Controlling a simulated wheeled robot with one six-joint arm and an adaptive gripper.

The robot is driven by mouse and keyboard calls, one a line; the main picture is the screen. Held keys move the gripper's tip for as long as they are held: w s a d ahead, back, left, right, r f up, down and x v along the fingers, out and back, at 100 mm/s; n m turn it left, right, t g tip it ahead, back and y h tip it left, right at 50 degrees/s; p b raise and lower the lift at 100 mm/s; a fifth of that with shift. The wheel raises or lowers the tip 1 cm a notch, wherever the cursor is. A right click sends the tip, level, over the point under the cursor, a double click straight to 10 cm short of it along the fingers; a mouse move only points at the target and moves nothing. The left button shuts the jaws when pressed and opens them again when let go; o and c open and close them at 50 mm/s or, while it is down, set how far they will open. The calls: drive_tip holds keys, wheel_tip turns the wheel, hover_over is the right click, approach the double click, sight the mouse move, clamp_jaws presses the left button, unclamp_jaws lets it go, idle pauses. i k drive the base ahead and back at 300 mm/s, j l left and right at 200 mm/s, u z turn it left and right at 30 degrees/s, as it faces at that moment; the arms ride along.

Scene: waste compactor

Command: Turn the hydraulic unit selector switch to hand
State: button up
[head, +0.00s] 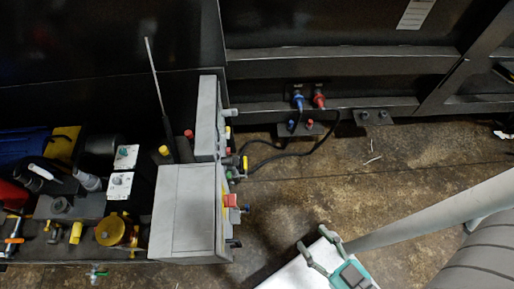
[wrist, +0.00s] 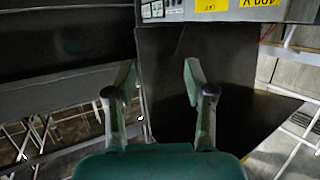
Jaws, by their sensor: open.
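The hydraulic unit's grey control box (head: 185,210) stands at the lower left of the head view, with a second, narrower grey box (head: 208,118) behind it. Several small controls stick out of their right-hand faces, among them a red button (head: 230,200) and a black part (head: 234,243). I see these faces almost edge-on, so I cannot tell which control is the selector switch or how it is set. My gripper (head: 318,241) is open and empty, to the right of the larger box and apart from it. In the wrist view my gripper (wrist: 159,75) points at a dark panel.
Pumps, valves and pipe fittings (head: 75,200) crowd the left. A dark compactor wall (head: 340,65) runs along the back, with blue and red plugs (head: 308,98) and black cables. The concrete floor (head: 370,165) is mostly clear. Yellow labels (wrist: 212,5) show at the wrist view's top.

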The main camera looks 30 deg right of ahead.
sight(233, 161)
drive_tip(key=k+l+u, duration=0.1)
drive_tip(key=l+u, duration=0.15)
drive_tip(key=l, duration=1.5)
